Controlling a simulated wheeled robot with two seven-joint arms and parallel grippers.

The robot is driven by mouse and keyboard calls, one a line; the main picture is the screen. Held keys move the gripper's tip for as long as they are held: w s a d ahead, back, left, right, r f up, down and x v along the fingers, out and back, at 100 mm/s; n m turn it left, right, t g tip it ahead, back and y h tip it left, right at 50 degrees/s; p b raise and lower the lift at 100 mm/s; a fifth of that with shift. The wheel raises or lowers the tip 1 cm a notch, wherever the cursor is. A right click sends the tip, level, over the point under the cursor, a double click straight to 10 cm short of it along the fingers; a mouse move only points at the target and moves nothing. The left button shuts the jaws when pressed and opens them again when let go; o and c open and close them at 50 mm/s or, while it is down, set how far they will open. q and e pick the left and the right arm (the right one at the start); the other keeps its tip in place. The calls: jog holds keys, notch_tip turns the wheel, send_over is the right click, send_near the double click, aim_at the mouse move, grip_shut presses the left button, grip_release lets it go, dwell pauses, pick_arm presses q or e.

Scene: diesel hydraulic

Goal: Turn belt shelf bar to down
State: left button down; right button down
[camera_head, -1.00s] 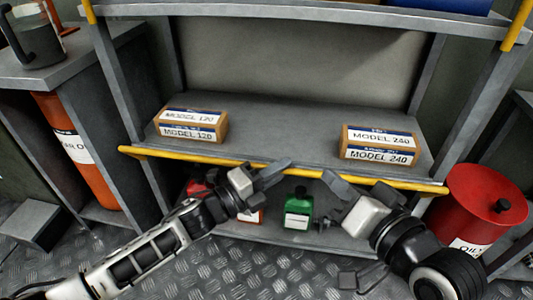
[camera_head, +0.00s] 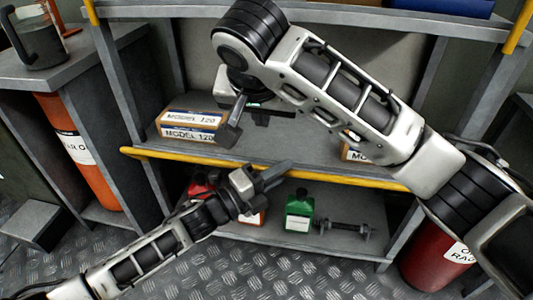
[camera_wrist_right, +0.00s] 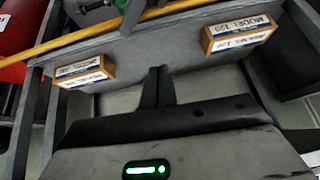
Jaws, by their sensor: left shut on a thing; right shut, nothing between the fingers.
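The yellow belt shelf bar (camera_head: 330,175) runs along the front edge of the middle shelf; it also crosses the upper left of the right wrist view (camera_wrist_right: 60,42). My left gripper (camera_head: 275,175) is at the bar's middle, its fingers closed on the bar; the exact contact is hard to see. My right gripper (camera_head: 230,132) is shut and empty, raised over the shelf in front of a MODEL 120 box (camera_head: 180,132). Its closed fingers (camera_wrist_right: 158,85) show in the right wrist view. My right arm hides part of the shelf and the bar's right end.
A second labelled box (camera_head: 352,153) is mostly hidden behind my right arm. A green bottle (camera_head: 299,210), a red container (camera_head: 199,187) and a dumbbell-like part (camera_head: 345,228) sit on the lower shelf. A red drum (camera_head: 425,255) stands at right, an orange cylinder (camera_head: 85,165) at left.

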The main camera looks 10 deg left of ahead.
pick_arm(q)
jog(key=shift+f, duration=0.2)
pick_arm(e)
send_over(266, 167)
jog(key=w, duration=0.3)
notch_tip(266, 167, down, 8)
jog(key=shift+h, duration=0.3)
jog(key=shift+s+f, duration=1.4)
jog(key=shift+f, duration=0.1)
jog(key=shift+s+f, duration=0.1)
